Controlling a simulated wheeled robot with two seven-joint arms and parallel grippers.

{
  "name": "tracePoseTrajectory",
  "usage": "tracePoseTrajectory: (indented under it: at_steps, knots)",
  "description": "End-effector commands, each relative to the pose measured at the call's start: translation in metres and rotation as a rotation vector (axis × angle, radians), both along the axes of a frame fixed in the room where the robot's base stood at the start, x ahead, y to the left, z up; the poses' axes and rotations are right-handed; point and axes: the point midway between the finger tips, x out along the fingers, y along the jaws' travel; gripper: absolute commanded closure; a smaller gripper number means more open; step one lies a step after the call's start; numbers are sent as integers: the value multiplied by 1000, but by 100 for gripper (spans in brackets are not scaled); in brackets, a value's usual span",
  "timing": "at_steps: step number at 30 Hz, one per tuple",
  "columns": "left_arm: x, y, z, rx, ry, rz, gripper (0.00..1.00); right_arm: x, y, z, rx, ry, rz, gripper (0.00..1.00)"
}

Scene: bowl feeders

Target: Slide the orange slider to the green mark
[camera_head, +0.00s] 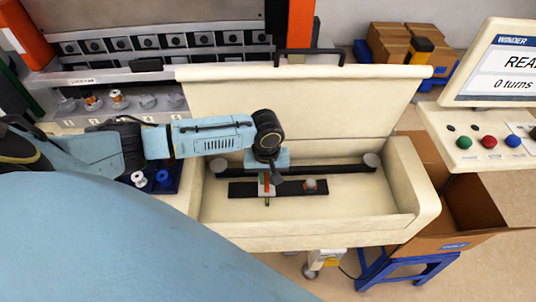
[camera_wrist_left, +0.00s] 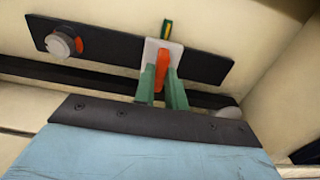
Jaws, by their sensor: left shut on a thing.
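The orange slider (camera_wrist_left: 162,66) is an upright orange tab on a white plate (camera_wrist_left: 152,47), set on a black bar. In the head view the slider (camera_head: 266,184) sits on the left half of the bar. My left gripper (camera_wrist_left: 161,85) is shut on the orange tab with its green fingers, and in the head view it (camera_head: 267,174) reaches down to it. The green mark (camera_wrist_left: 167,29) stands at the bar's edge, in line with the white plate, and it shows in the head view (camera_head: 267,203). My right gripper is not in view.
The black bar (camera_head: 240,189) lies inside an open cream case (camera_head: 400,210) with a raised lid. A round knob (camera_head: 310,185) with an orange part is on the bar's right half. A dark rod (camera_head: 335,169) runs behind. Spools (camera_head: 138,178) stand left outside the case.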

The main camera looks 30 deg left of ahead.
Motion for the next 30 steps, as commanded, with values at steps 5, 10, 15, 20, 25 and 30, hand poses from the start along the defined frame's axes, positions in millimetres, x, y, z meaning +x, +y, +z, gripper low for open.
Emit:
tracePoseTrajectory:
  at_steps: [5,10,15,20,25,30]
  knots:
    - [5,2,3,3,-15,3,100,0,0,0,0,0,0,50]
    - [5,2,3,3,-14,2,80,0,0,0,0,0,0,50]
    - [2,1,1,2,-7,1,65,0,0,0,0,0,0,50]
    - [1,0,1,1,-4,0,65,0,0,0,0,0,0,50]
    - [1,0,8,0,-5,-1,65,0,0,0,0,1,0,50]
    - [2,0,38,1,-8,-1,65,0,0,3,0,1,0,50]
